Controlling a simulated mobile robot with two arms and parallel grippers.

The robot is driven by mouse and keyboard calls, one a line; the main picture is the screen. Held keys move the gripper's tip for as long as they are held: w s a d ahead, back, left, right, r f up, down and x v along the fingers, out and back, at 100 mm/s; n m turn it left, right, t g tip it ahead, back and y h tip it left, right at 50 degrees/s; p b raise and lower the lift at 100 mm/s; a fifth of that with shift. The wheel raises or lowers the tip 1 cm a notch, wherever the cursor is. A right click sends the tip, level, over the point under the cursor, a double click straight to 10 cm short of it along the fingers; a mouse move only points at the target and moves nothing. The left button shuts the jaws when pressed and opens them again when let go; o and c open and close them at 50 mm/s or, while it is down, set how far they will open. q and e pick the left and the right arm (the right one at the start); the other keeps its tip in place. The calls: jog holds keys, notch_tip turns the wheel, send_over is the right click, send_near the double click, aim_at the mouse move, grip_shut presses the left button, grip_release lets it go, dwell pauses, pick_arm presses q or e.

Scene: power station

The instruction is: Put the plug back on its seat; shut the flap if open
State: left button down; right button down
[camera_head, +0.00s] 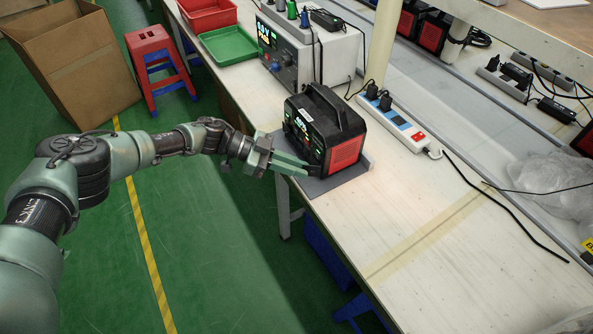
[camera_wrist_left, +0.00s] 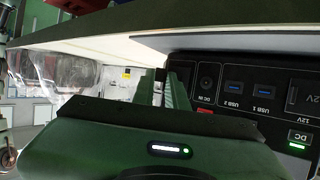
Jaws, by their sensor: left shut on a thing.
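The black power station (camera_head: 327,127) with red end panels and a top handle stands on a grey mat on the bench. Its front ports show in the wrist view (camera_wrist_left: 250,88), with the DC IN, USB and 12V labels upside down. My left gripper (camera_head: 312,171) is at the lower part of this front, near its right corner. In the wrist view its fingers (camera_wrist_left: 165,88) are close together, shut on a small dark piece, seemingly the plug (camera_wrist_left: 160,75), mostly hidden between them. I cannot make out the flap. My right gripper is not in view.
A power strip (camera_head: 397,123) with plugs and a black cable lies behind the power station. A grey test instrument (camera_head: 300,50) and a green tray (camera_head: 228,45) stand farther back. The bench's right front (camera_head: 440,240) is mostly clear. A red stool (camera_head: 155,65) stands on the floor.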

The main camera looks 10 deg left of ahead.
pick_arm(q)
jog(key=shift+s+d, duration=0.1)
jog(key=shift+d, duration=0.05)
jog(key=c, duration=1.5)
grip_release()
jog(key=shift+a+r, duration=0.1)
jog(key=shift+a, duration=0.2)
jog(key=b+v, duration=0.1)
jog(key=v, duration=0.6)
jog(key=shift+a+r, duration=0.1)
